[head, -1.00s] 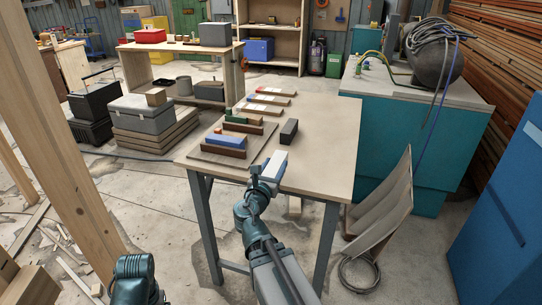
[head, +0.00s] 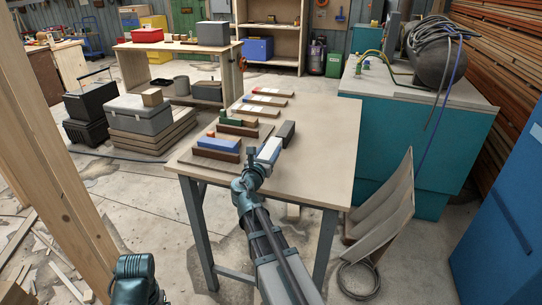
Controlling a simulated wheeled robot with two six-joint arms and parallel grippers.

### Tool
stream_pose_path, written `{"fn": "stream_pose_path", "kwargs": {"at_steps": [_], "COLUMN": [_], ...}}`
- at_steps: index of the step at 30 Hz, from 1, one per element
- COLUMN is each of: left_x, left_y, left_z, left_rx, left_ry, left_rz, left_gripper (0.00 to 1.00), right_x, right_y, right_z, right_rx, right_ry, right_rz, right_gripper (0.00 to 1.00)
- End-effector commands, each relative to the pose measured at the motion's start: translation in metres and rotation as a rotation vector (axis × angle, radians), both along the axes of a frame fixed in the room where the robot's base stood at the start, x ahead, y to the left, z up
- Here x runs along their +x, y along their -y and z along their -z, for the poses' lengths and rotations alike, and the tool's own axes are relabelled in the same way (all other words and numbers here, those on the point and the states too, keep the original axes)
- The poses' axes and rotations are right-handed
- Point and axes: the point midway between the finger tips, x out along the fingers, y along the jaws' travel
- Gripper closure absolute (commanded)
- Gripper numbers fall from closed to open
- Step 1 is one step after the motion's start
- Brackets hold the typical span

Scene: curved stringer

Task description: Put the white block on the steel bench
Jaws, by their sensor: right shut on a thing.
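The white block (head: 269,149) is in the jaws of my right gripper (head: 259,161), which is shut on it. The gripper reaches over a light-topped bench with grey metal legs (head: 318,163). In the head view the block overlaps the near end of a dark grey block (head: 286,131); whether it touches that block or the bench top, I cannot tell. Part of my left arm shows at the bottom left, but its gripper is out of view.
A board on the bench, left of my right gripper, bears blue (head: 219,144), brown and green blocks. Several thin pieces (head: 264,101) lie farther back. The right part of the top is clear. A teal cabinet (head: 400,150) stands to the right.

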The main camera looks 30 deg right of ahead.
Motion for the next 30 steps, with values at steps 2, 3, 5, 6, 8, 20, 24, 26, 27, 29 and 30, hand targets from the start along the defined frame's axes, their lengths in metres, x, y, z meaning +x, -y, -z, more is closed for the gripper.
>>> {"fn": "stream_pose_path", "kwargs": {"at_steps": [2, 3, 5, 6, 8, 20, 24, 26, 27, 29, 30], "left_x": [0.000, 0.000, 0.000, 0.000, 0.000, 0.000, 0.000, 0.000, 0.000, 0.000, 0.000], "left_y": [0.000, 0.000, 0.000, 0.000, 0.000, 0.000, 0.000, 0.000, 0.000, 0.000, 0.000], "left_z": [0.000, 0.001, 0.001, 0.002, 0.003, 0.038, 0.037, 0.039, 0.041, 0.042, 0.040], "left_rx": [0.000, 0.000, 0.000, 0.000, 0.000, 0.000, 0.000, 0.000, 0.000, 0.000, 0.000], "left_ry": [0.000, 0.000, 0.000, 0.000, 0.000, 0.000, 0.000, 0.000, 0.000, 0.000, 0.000], "left_rz": [0.000, 0.000, 0.000, 0.000, 0.000, 0.000, 0.000, 0.000, 0.000, 0.000, 0.000], "left_gripper": [0.15, 0.15, 0.15, 0.15, 0.15, 0.15, 0.15, 0.15, 0.15, 0.15, 0.15], "right_x": [0.002, 0.004, 0.010, 0.014, 0.023, 0.016, 0.016, 0.016, 0.016, 0.016, 0.016], "right_y": [0.001, 0.002, 0.004, 0.006, 0.009, 0.012, 0.011, 0.011, 0.011, 0.011, 0.011], "right_z": [0.000, 0.000, 0.001, 0.002, 0.003, 0.038, 0.037, 0.039, 0.040, 0.041, 0.040], "right_rx": [0.000, 0.000, 0.000, 0.000, 0.000, 0.000, 0.000, 0.000, 0.000, 0.000, 0.000], "right_ry": [0.000, 0.000, 0.000, 0.000, 0.000, 0.000, 0.000, 0.000, 0.000, 0.000, 0.000], "right_rz": [0.000, 0.000, 0.001, 0.001, 0.001, 0.003, 0.002, 0.002, 0.002, 0.002, 0.002], "right_gripper": [1.00, 1.00, 1.00, 1.00, 1.00, 1.00, 1.00, 1.00, 1.00, 0.43, 0.36]}}
